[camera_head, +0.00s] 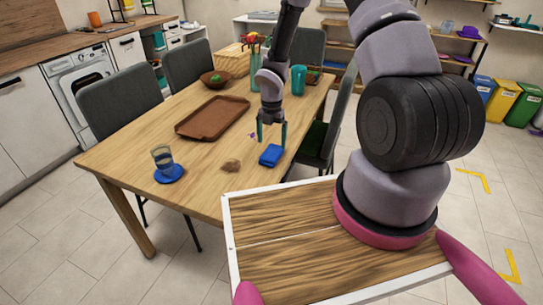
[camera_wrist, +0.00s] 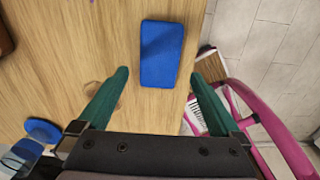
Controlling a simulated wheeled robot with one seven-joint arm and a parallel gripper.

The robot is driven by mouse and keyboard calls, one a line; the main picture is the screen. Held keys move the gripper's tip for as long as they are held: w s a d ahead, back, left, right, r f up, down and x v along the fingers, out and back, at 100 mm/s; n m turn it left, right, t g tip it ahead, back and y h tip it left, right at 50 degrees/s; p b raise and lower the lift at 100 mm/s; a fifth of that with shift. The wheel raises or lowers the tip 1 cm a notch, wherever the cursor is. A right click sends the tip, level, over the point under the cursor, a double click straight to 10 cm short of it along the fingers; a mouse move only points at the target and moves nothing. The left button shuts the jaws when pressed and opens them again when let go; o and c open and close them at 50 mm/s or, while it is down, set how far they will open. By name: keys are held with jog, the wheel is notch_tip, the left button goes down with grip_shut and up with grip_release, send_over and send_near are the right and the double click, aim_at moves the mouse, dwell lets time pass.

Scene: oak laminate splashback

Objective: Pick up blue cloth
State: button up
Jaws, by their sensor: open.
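The blue cloth (camera_head: 270,155) is a small folded rectangle lying flat on the wooden table (camera_head: 205,155), near its right edge. It also shows in the wrist view (camera_wrist: 161,54), upright in the picture, ahead of the fingertips and between their lines. My gripper (camera_head: 271,133) is above the table, just over and behind the cloth in the head view. Its two green fingers (camera_wrist: 160,75) are spread wide with nothing between them. The fingers appear apart from the cloth.
A brown tray (camera_head: 212,117) lies left of my gripper. A teal cup (camera_head: 298,80) stands behind. Chairs, including one (camera_head: 340,120) at right, surround the table.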

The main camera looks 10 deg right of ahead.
aim_at(271, 153)
notch_tip(271, 153, down, 6)
jog(key=shift+a+r, duration=0.15)
jog(key=shift+c, duration=0.3)
jog(key=c, duration=1.2)
jog(key=shift+o, duration=0.2)
notch_tip(271, 153, up, 10)
jog(key=shift+s, duration=0.1)
